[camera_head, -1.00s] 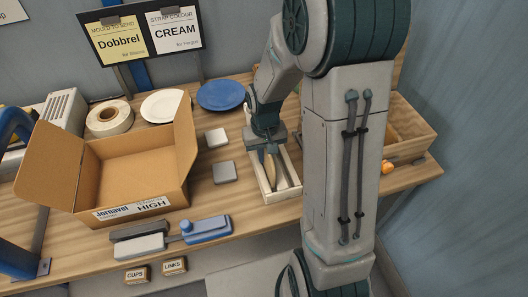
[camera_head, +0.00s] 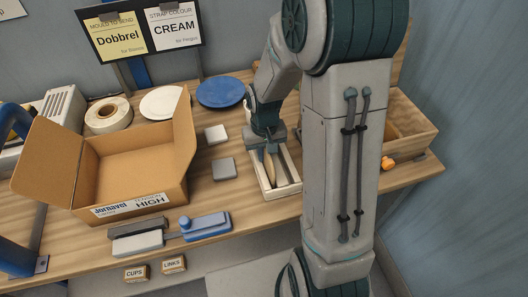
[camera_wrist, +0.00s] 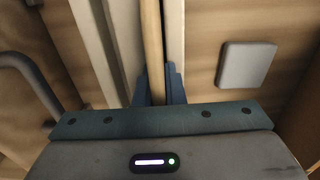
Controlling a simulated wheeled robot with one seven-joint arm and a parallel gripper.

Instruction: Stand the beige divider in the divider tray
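The beige divider (camera_head: 269,171) is a long narrow strip within the outline of the pale, narrow divider tray (camera_head: 284,191) in the head view. My gripper (camera_head: 267,148) points down over the tray's far part. In the wrist view the divider (camera_wrist: 152,45) runs between my two blue-grey fingertips (camera_wrist: 158,88), which sit close against both its sides. Pale tray walls (camera_wrist: 175,35) run alongside it. The divider's lower edge is hidden, so I cannot tell whether it touches the tray floor.
Further left is an open cardboard box (camera_head: 130,165). A blue plate (camera_head: 220,92) and a white plate (camera_head: 160,102) lie behind. A wooden bin (camera_head: 412,140) and an orange item (camera_head: 388,163) are right of my arm.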

